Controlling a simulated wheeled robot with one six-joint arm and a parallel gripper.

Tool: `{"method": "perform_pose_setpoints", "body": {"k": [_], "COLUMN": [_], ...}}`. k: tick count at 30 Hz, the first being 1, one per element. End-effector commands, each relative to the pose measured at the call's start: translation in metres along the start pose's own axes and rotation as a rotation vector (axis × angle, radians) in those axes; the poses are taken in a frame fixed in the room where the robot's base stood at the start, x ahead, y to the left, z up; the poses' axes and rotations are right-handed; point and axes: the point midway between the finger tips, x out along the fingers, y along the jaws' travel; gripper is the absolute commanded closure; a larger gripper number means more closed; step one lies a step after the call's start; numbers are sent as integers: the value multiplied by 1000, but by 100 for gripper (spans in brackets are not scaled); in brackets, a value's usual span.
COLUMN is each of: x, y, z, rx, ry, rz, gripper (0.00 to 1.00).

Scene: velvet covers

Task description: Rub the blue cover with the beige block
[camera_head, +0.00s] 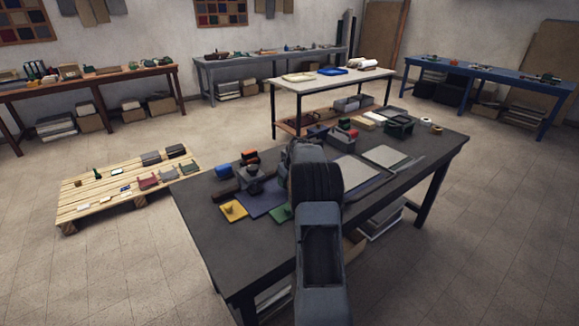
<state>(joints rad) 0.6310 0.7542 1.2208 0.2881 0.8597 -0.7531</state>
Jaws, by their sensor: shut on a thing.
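The blue cover (259,205) lies flat on the dark table, left of my arm and partly hidden by it. My gripper (256,188) is low over the far part of the blue cover. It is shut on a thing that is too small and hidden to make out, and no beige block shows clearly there. Whether it touches the cover I cannot tell.
A yellow cover (233,211) with a knob lies left of the blue one, a green cover (280,214) to its right. Orange (249,155) and blue pieces stand behind. Grey panels (386,157) and several small items fill the table's right. The front left is clear.

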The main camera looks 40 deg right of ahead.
Motion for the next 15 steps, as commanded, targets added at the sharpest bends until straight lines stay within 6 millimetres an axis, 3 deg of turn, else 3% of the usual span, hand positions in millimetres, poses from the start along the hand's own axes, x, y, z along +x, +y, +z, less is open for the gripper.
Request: {"method": "perform_pose_setpoints", "body": {"k": [15], "x": [-43], "y": [-8], "z": [-23], "rx": [-14], "ry": [3], "rz": [-3], "gripper": [75]}}
